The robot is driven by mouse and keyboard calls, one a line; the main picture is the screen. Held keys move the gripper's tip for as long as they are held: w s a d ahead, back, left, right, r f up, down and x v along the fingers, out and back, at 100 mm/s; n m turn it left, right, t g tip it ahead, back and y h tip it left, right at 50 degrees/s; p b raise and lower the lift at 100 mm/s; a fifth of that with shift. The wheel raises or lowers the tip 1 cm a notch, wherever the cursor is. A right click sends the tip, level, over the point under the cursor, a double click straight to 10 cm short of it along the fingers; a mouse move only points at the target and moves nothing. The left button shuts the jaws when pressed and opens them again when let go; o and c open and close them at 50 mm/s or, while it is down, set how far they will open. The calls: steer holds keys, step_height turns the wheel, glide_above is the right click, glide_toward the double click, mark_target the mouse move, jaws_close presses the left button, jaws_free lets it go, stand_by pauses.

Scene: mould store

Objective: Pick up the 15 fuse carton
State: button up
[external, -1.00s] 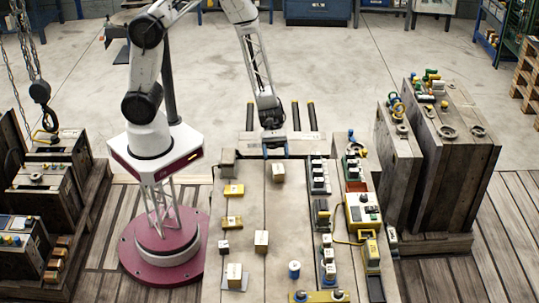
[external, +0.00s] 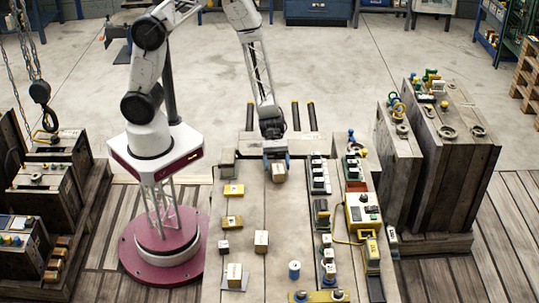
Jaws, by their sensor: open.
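My gripper (external: 276,157) is over the far end of the workbench, open and pointing down. A small tan carton (external: 279,173) is directly below it, close to the fingertips. I cannot tell whether the fingers are around the carton or just above or behind it. Two similar tan cartons, one mid-bench (external: 261,240) and one near the front (external: 235,274), stand on the bench. Any number printed on the cartons is too small to read, so I cannot tell which one is the 15 fuse carton.
A blue-and-white can (external: 294,267) stands near the front. Dark fuse holders (external: 319,175) and a yellow control box (external: 362,210) line the right side.

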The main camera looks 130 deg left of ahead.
steer(key=shift+w+d+f, duration=0.2)
steer(key=shift+w+d, duration=0.1)
steer(key=shift+w, duration=0.05)
stand_by(0.4)
steer(key=c, duration=1)
steer(key=shift+r, duration=0.15)
steer(key=shift+c, duration=0.2)
step_height(320, 180, up, 28)
stand_by(0.4)
stand_by(0.4)
